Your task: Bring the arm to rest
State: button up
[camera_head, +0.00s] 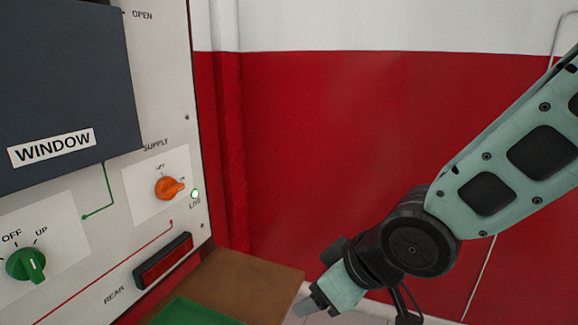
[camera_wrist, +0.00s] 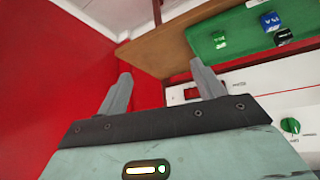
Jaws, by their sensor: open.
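My gripper (camera_wrist: 163,92) shows in the wrist view with its two grey fingers spread apart and nothing between them. In the head view, my arm reaches in from the right, and my gripper (camera_head: 318,300) is low in the picture, right of the trainer panel and near the wooden shelf's right edge. It looks apart from the panel and shelf. The fingertips are small and partly hidden in the head view.
The trainer panel (camera_head: 160,60) stands at left with an orange supply knob (camera_head: 168,188), a green knob (camera_head: 26,264) and a lit green lamp (camera_head: 195,194). A wooden shelf (camera_head: 250,275) with a green mat (camera_head: 195,312) juts out below. Several small blocks lie on the mat. A red-and-white wall (camera_head: 350,120) is behind.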

jog(key=s+d+m+g+h, duration=0.1)
jog(key=s+d+g+h, duration=0.1)
jog(key=s+d, duration=0.4)
jog(key=s+d+m+g+h, duration=0.1)
jog(key=s+d+g+h, duration=0.15)
jog(key=s, duration=0.55)
notch_tip(320, 180, up, 13)
jog(key=p, duration=1.3)
jog(key=shift+s+d, duration=0.35)
jog(key=shift+s, duration=0.1)
jog(key=shift+f+g, duration=0.1)
jog(key=shift+g, duration=0.15)
